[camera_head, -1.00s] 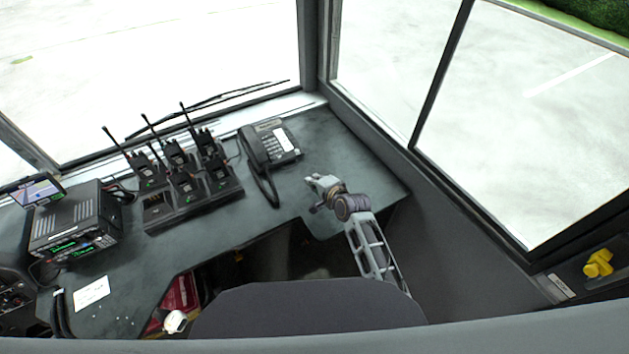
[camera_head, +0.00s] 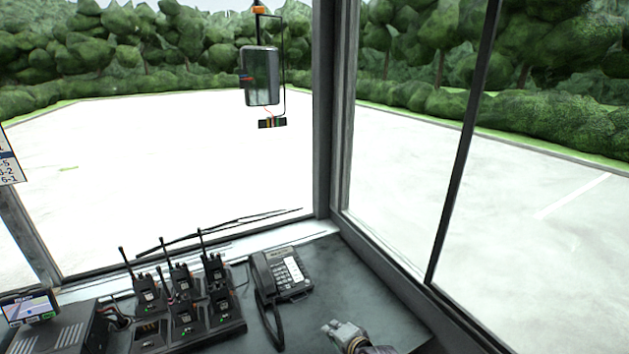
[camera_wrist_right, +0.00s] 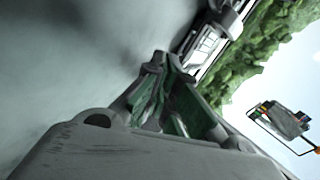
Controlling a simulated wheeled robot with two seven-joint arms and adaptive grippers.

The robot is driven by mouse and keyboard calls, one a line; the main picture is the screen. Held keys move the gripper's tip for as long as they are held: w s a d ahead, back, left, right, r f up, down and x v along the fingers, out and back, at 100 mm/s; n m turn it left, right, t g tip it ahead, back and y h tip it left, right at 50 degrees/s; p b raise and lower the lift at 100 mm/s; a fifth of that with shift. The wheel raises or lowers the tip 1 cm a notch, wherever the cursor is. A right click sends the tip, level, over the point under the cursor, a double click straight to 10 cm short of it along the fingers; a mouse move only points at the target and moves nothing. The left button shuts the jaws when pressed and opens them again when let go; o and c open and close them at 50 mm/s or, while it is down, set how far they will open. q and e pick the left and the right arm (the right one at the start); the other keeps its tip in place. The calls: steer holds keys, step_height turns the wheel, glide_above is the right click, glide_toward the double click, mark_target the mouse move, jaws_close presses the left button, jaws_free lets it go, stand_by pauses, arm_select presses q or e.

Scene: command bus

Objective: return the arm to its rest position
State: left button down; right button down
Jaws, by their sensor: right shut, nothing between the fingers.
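My right gripper (camera_head: 341,331) shows at the bottom of the head view, over the dark desk to the right of the phone. In the right wrist view its fingers (camera_wrist_right: 158,75) are closed together with nothing held between them. Only the gripper end and a bit of the wrist show in the head view; the rest of the right arm is below the frame. My left arm is in neither view.
A desk phone (camera_head: 284,272) stands on the desk (camera_head: 385,300). A charger with several radios (camera_head: 182,300) is left of it. A display (camera_head: 30,308) stands at far left. Windows rise behind, and a mirror (camera_head: 260,76) hangs outside. The desk's right corner is bare.

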steer(key=s+d+n+g, duration=0.1)
steer(key=s+d+n, duration=0.1)
steer(key=s, duration=0.1)
steer(key=s+d+n+h, duration=0.1)
steer(key=s+d, duration=0.2)
steer(key=s+d+n+g, duration=0.1)
steer(key=s+d+n, duration=0.1)
steer(key=s, duration=0.2)
steer(key=shift+d+f+n+g+h, duration=0.25)
steer(key=shift+f+n+g+h, duration=0.05)
steer(key=shift+h, duration=0.1)
steer(key=shift+s+d+r+n+g+h, duration=1.75)
steer(key=shift+s+d+n, duration=2.35)
steer(key=shift+s, duration=3.35)
steer(key=s+d+f+m+g, duration=0.1)
steer(key=s+f+g, duration=0.15)
steer(key=f, duration=3.05)
steer(key=s+d+f, duration=0.2)
steer(key=s+f, duration=0.7)
steer(key=s, duration=0.2)
steer(key=s+d+f, duration=0.2)
steer(key=s+f, duration=0.8)
steer(key=s, duration=0.1)
steer(key=shift+s+f, duration=0.25)
steer(key=shift+d, duration=0.1)
